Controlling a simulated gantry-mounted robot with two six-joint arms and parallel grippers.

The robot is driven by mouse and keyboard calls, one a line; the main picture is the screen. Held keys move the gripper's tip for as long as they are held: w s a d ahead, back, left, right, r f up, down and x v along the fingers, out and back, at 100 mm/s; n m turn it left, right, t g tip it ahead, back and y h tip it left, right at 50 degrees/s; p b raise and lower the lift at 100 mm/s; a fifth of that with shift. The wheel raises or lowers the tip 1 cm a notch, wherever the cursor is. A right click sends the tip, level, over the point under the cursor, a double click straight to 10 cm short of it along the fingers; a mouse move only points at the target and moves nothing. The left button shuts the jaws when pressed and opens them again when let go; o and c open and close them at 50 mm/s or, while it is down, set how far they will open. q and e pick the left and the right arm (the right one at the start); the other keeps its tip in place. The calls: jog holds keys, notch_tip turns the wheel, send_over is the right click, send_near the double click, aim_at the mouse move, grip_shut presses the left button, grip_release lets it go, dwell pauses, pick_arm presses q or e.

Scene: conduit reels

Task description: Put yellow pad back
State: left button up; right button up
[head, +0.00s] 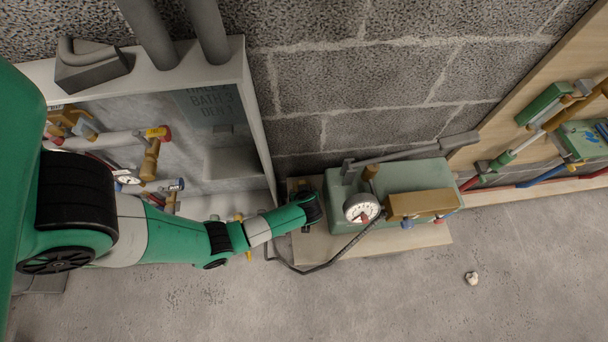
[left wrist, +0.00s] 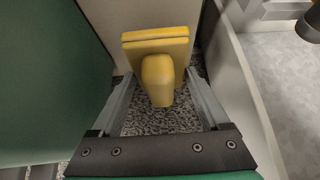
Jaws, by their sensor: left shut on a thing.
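The yellow pad (left wrist: 158,48), two stacked flat plates with a rounded grip, is between the two grey fingers of my left gripper (left wrist: 157,82) in the left wrist view. The gripper is shut on it. In the head view my left arm reaches right, and its gripper end (head: 310,208) is just left of the green box, low by the wall. The pad itself is hidden there behind my wrist. What lies right under the pad cannot be made out. My right gripper is not in view.
A green box (head: 400,182) with a round gauge (head: 361,208), lever and hose stands on a wooden board (head: 430,237). A white-framed cabinet (head: 262,130) with pipes and valves is left. A pipe panel (head: 490,130) is right. The floor is mostly clear, with one small pale lump (head: 471,278).

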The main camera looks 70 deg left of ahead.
pick_arm(q)
jog(key=f+b, duration=0.3)
jog(key=f, duration=0.1)
jog(key=shift+w+a+b, duration=0.3)
jog(key=shift+w+b, duration=0.05)
jog(key=shift+b, duration=0.05)
jog(key=shift+s+r, duration=0.1)
jog(key=shift+s, duration=0.05)
jog(key=o, duration=1.5)
jog(key=shift+d+r+p, duration=0.1)
jog(key=shift+r+p, duration=0.1)
jog(key=shift+p, duration=0.15)
jog(key=p+v, duration=0.8)
jog(key=v, duration=0.3)
jog(key=shift+d+r, duration=0.2)
jog(key=shift+d, duration=0.1)
